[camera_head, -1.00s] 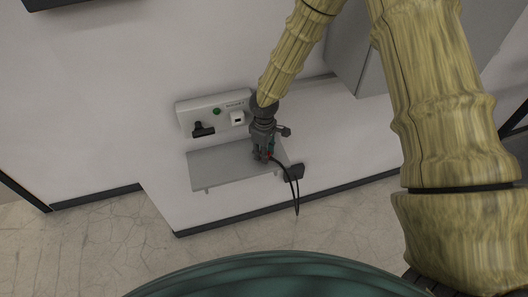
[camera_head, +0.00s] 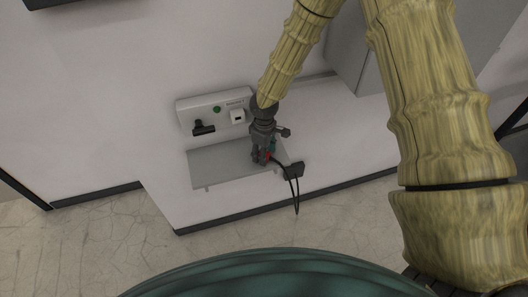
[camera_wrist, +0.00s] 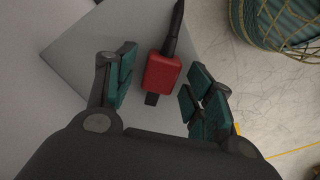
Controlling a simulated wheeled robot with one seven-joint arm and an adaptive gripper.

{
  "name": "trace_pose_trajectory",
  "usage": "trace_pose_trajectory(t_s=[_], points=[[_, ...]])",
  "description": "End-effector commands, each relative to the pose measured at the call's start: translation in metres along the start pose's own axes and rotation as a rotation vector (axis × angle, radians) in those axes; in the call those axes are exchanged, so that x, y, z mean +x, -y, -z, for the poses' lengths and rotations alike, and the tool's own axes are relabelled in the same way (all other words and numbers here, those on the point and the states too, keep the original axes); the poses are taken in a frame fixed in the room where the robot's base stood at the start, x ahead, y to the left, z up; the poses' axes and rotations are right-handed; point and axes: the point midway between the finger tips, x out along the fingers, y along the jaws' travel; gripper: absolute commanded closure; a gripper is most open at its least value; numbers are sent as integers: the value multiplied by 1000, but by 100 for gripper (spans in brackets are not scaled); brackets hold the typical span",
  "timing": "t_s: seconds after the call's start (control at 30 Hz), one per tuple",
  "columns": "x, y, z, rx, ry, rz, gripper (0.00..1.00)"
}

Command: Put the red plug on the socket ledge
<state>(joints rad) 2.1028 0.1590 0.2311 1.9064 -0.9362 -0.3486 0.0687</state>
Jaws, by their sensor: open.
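The red plug (camera_wrist: 161,74) lies on the grey socket ledge (camera_wrist: 85,55), close to its edge, with a black cord at one end and a dark tip at the other. My gripper (camera_wrist: 158,85) is open around it, with teal finger pads on both sides and visible gaps to the plug. In the head view, my gripper (camera_head: 263,158) points down at the right part of the ledge (camera_head: 215,168). A little of the red plug (camera_head: 268,156) shows beside the fingers.
Above the ledge, a white wall panel (camera_head: 187,111) holds a black plug (camera_head: 203,129), a green button (camera_head: 217,109) and a white socket (camera_head: 237,116). A black block (camera_head: 294,170) and hanging black cord (camera_head: 297,198) are at the ledge's right end. The ledge's left part is clear.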

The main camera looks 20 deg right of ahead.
Motion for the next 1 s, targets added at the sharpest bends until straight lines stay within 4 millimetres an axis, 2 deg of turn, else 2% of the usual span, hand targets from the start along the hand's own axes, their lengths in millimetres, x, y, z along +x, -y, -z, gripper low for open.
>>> trace_pose_trajectory(t_s=[0.17, 0.7, 1.0], points=[[-12, -1, 1, 1, -2, -1, 47], [-89, -1, 1, 1, -3, -2, 47], [-118, -1, 1, 1, -1, -1, 47]])
